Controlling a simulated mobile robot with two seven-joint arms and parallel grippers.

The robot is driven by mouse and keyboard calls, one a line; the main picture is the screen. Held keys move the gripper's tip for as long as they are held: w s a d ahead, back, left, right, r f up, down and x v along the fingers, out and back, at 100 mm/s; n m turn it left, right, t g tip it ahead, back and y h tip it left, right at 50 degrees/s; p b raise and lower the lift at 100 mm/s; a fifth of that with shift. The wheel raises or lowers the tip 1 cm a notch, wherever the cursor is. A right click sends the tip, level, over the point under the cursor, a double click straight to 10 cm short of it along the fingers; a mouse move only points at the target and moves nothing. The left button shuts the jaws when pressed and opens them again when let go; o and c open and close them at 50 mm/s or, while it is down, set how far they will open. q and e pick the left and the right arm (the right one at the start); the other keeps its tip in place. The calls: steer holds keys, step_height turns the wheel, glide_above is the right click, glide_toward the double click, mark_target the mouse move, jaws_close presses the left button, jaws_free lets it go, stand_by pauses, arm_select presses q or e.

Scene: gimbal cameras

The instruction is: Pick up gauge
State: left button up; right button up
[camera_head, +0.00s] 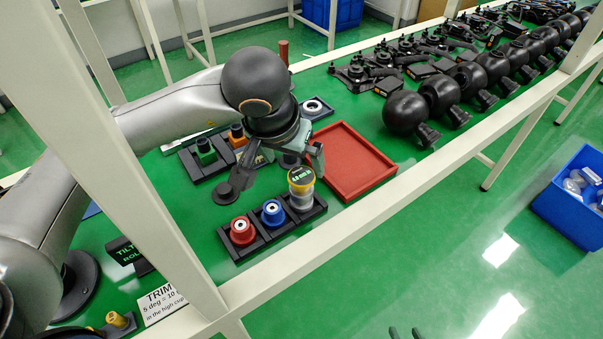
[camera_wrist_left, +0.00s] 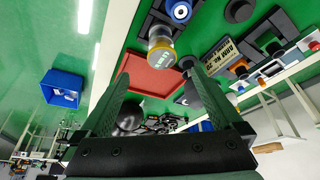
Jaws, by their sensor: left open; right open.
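The gauge (camera_head: 301,182) is a short cylinder with a yellow band, a dark display on top and a pale clear body. It stands upright at the right end of a black holder (camera_head: 256,238). In the left wrist view the gauge (camera_wrist_left: 161,48) shows beyond the fingertips. My left gripper (camera_head: 280,172) is open and empty, close to the gauge on its far side; I cannot tell whether they touch. Its two fingers (camera_wrist_left: 155,95) stand wide apart in the left wrist view. The tips of my right gripper (camera_head: 405,332) show apart at the bottom edge.
Red (camera_head: 242,232) and blue (camera_head: 272,213) knobs share the holder. A red tray (camera_head: 375,182) lies right of the gauge, empty where visible. Green (camera_head: 205,152) and orange (camera_head: 237,136) pieces stand behind. A white rail (camera_head: 345,235) runs along the front; black spheres (camera_head: 403,112) fill the far right.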

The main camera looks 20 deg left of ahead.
mark_target(300, 178)
arm_select(q)
steer(key=x, duration=0.5)
steer(key=shift+f, duration=0.4)
steer(key=x, duration=0.6)
steer(key=shift+w+a+f, duration=0.15)
steer(key=shift+w+f, duration=0.05)
steer(key=shift+w, duration=0.1)
steer(key=shift+r, duration=0.1)
jaws_close()
